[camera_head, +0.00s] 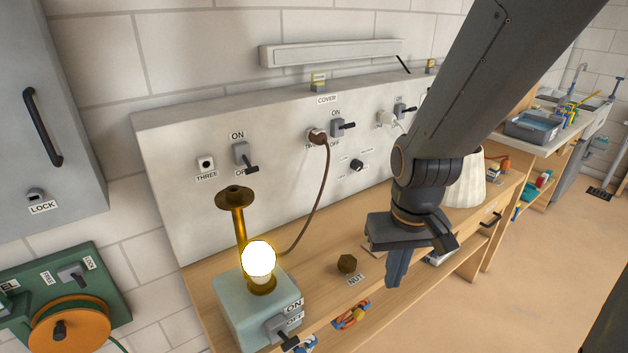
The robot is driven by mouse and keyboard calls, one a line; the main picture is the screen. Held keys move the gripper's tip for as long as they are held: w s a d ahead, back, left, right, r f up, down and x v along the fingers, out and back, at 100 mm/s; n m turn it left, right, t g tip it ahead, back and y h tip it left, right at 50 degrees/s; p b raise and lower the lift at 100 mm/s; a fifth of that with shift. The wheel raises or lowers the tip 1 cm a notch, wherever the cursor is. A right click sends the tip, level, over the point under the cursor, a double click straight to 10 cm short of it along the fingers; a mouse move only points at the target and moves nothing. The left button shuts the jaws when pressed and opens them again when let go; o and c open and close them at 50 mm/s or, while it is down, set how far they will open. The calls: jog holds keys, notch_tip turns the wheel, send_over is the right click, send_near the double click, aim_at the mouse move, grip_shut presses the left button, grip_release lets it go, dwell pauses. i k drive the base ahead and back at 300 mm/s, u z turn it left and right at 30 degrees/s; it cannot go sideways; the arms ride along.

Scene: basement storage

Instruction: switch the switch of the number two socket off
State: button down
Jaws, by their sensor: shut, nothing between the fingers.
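The grey panel (285,185) on the back wall carries a row of sockets with switches. The middle socket (316,136) has a brown plug and cord in it; its label is partly hidden and starts with T, so it seems to be number two. Its switch (338,128) is just right of it, between ON above and OFF; the dark lever sticks out to the right, and I cannot tell its position surely. The brown cord runs down behind the lamp, whose bulb (258,258) glows. My gripper (396,272) is shut and empty, pointing down over the bench, right of and in front of that switch.
The socket marked THREE (206,163) and its switch (242,155) are at left, lever down toward OFF. A white plug (387,119) and another switch (402,110) are at right, near my arm. A nut (347,263) and a white shade (469,182) stand on the bench.

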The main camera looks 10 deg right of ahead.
aim_at(352, 124)
jog(key=k, duration=0.65)
jog(key=z, duration=0.55)
jog(key=i, duration=1.4)
jog(key=z, duration=0.1)
